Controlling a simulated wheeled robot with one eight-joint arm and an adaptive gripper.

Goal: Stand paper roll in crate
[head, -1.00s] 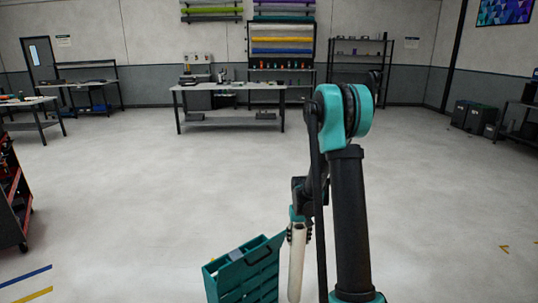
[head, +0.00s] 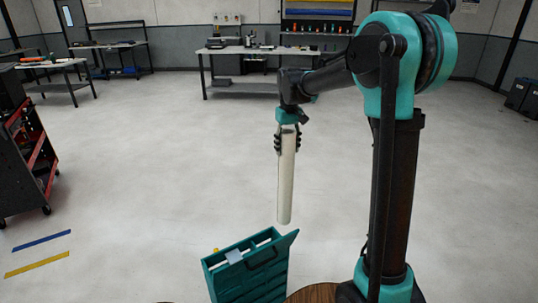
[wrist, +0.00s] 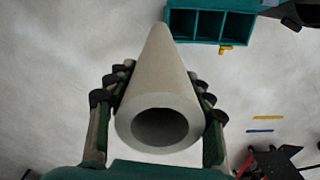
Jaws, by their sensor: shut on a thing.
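The paper roll (head: 286,190) is a long off-white tube, hanging nearly upright in the head view, its lower end in the air. My gripper (head: 287,143) is shut around its upper part. In the wrist view, my gripper's fingers (wrist: 160,78) press both sides of the roll (wrist: 160,97), with its hollow end facing the camera. The teal crate (head: 268,275) stands below at the bottom of the head view, with open compartments along its top. In the wrist view the crate (wrist: 200,41) lies beyond the roll to the upper right, apart from it.
A round wooden top (head: 312,294) is beside the crate. A red and black tool cart (head: 28,155) stands at left, near blue and yellow floor stripes. A workbench (head: 245,55) is far back. The middle floor is clear.

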